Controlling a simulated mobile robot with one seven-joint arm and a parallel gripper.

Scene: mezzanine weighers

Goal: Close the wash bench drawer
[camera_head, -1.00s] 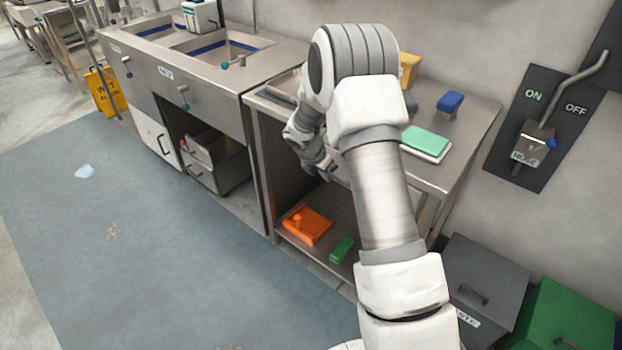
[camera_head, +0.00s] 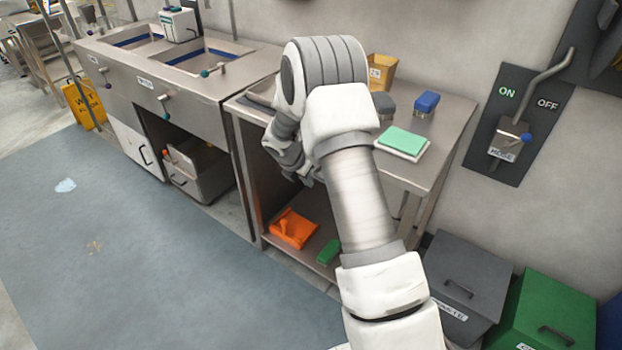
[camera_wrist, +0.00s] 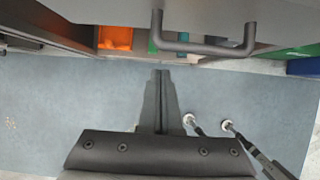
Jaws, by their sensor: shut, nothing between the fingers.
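The sink bench (camera_head: 190,95) stands at the back left. Under it, a grey drawer (camera_head: 200,183) with a dark handle stands out from the bench, its inside showing from above. My gripper (camera_head: 308,178) is in front of the steel table right of that bench, largely hidden by my arm. In the wrist view my gripper (camera_wrist: 160,75) is shut and empty. Just beyond its fingertips, and apart from them, is a grey front with a dark bar handle (camera_wrist: 205,48). I cannot tell which unit that front belongs to; my arm hides this spot in the head view.
An orange object (camera_head: 293,230) and a green block (camera_head: 328,251) lie on the table's lower shelf. A grey waste bin (camera_head: 465,285) and a green bin (camera_head: 550,310) stand at the right. A yellow wet-floor sign (camera_head: 85,105) stands far left. The blue-grey floor is largely clear.

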